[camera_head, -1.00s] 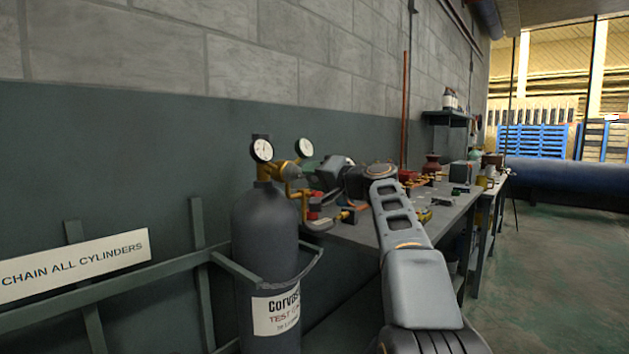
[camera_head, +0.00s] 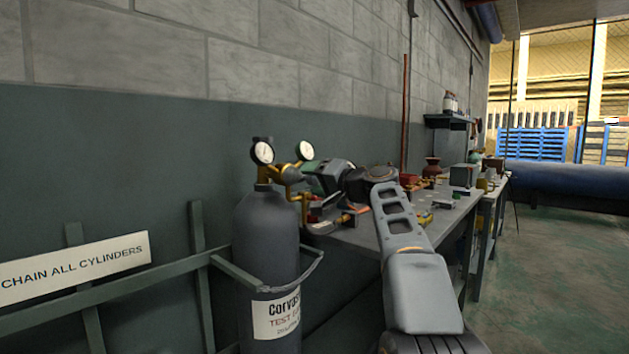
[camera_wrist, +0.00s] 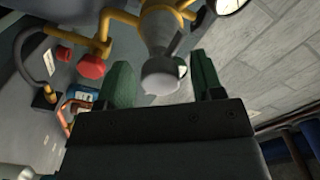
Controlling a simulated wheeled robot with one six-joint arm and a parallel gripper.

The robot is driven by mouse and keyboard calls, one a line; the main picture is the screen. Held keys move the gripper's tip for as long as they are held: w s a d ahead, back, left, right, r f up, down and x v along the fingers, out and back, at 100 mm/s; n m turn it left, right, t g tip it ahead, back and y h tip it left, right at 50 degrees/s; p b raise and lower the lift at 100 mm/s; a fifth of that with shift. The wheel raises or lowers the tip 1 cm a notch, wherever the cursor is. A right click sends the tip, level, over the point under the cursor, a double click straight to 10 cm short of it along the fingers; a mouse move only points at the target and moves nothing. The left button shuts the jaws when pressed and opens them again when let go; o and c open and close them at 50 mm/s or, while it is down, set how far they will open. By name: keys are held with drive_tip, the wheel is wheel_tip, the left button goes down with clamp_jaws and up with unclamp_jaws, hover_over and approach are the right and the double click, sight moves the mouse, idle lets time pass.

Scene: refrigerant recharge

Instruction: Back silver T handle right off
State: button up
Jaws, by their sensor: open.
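The regulator (camera_head: 282,173) with its brass body and two dial gauges sits on top of the dark grey cylinder (camera_head: 267,235). In the wrist view its grey cone-shaped bonnet (camera_wrist: 160,32) points down toward my gripper. The silver handle (camera_wrist: 163,76) at the bonnet's end shows as a pale, rounded end. Its cross bar cannot be made out clearly. My gripper (camera_wrist: 164,84) is open, with one green finger on each side of the silver handle. I cannot tell whether either finger touches it. In the head view my gripper (camera_head: 314,178) hides the handle.
A red knob (camera_wrist: 91,65) on a brass fitting lies left of the fingers in the wrist view. The workbench (camera_head: 362,238) with tools runs along the wall behind my arm. A rail and a sign (camera_head: 75,266) stand left of the cylinder. The floor at right is open.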

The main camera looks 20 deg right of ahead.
drive_tip(key=v, duration=1.3)
drive_tip(key=shift+s, duration=0.35)
drive_tip(key=s+a+f+n+g+h+p, duration=0.1)
drive_tip(key=s+a+f+g+h+p, duration=0.15)
drive_tip(key=a+g+p, duration=0.95)
drive_tip(key=s+a+f+n+h+p, duration=0.1)
drive_tip(key=s+a+n+h+p, duration=0.1)
drive_tip(key=s+p, duration=0.5)
drive_tip(key=s+a+f+n+h+p, duration=0.2)
drive_tip(key=s+p, duration=0.4)
drive_tip(key=p, duration=0.8)
drive_tip(key=shift+s+a+n+g+h, duration=0.4)
drive_tip(key=shift+a+n, duration=0.2)
drive_tip(key=shift+a, duration=0.7)
